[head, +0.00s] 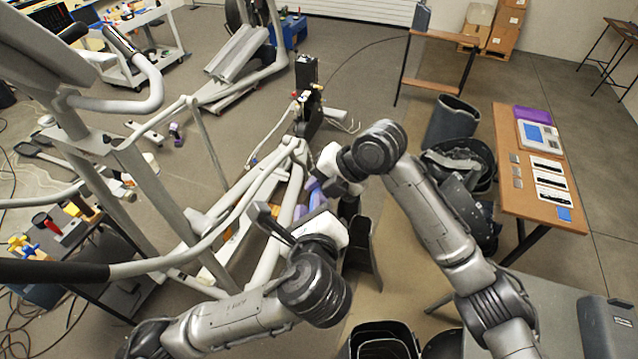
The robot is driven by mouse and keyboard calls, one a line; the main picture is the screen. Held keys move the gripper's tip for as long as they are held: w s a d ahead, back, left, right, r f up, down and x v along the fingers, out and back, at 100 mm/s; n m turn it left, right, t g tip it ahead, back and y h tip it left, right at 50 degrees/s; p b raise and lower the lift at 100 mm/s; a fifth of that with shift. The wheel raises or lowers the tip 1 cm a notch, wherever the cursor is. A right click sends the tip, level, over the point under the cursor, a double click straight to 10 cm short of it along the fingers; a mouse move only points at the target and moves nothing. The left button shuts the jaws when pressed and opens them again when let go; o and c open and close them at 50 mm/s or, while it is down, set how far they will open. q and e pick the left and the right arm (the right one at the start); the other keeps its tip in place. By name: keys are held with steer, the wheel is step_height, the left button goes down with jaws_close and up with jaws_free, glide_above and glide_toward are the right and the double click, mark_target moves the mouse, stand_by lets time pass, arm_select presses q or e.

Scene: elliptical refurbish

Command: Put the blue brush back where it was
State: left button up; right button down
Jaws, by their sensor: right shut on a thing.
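A blue-purple object (317,196), which looks like the blue brush, is at the elliptical's frame near the middle of the head view. My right gripper (314,184) is shut on it, and its hand hides part of it. The brush's full shape and tilt cannot be made out. My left gripper (266,217) is just left of and nearer than the brush, beside the elliptical's grey tubes. I see nothing clearly held in it, and its finger gap is unclear.
The elliptical (170,215) fills the left and centre with bars and handles close to both hands. A wooden table (515,195) with a purple item and cards stands at the right. Black bins (452,120) stand between. A tool cart (75,235) is at the left.

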arm_select(q)
steer(key=o, duration=0.4)
steer(key=shift+d, duration=0.1)
steer(key=shift+o, duration=0.2)
steer(key=shift+s, duration=0.1)
